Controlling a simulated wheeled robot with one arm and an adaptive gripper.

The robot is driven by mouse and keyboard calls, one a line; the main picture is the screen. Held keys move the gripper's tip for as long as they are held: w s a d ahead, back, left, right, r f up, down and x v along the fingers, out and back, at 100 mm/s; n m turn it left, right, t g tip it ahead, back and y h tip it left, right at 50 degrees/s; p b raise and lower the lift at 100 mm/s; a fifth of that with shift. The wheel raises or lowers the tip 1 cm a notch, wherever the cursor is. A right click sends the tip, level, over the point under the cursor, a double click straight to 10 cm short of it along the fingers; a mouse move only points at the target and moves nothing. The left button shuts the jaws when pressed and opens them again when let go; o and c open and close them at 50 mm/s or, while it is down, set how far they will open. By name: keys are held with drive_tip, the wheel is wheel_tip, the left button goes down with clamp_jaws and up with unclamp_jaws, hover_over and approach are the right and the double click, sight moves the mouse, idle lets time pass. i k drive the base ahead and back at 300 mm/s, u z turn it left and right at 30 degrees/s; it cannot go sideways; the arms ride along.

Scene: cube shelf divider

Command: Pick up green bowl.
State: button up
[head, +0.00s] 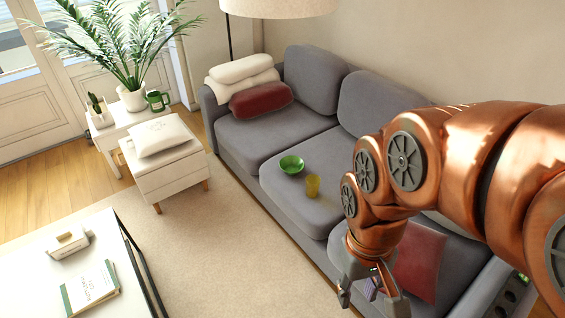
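The green bowl (291,165) sits upright on the middle seat cushion of the grey sofa (283,203). Its inside looks empty. A yellow-green cup (312,186) stands close beside it on the right, on the same cushion. My gripper (371,299) hangs pointing down at the lower right, in front of the sofa, well apart from the bowl. Its two fingers are spread. A small purple patch shows between the fingers, apparently something behind them; I cannot tell what it is.
A red cushion (420,262) lies at the sofa's right end, partly behind my arm. Another red cushion (261,100) and white cushions (240,68) lie at the far left end. A white coffee table (105,254) stands lower left. The rug (225,250) between is clear.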

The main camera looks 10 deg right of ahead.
sight(291, 165)
drive_tip(key=u, duration=0.8)
drive_tip(key=i, duration=3.7)
drive_tip(key=z, duration=2.8)
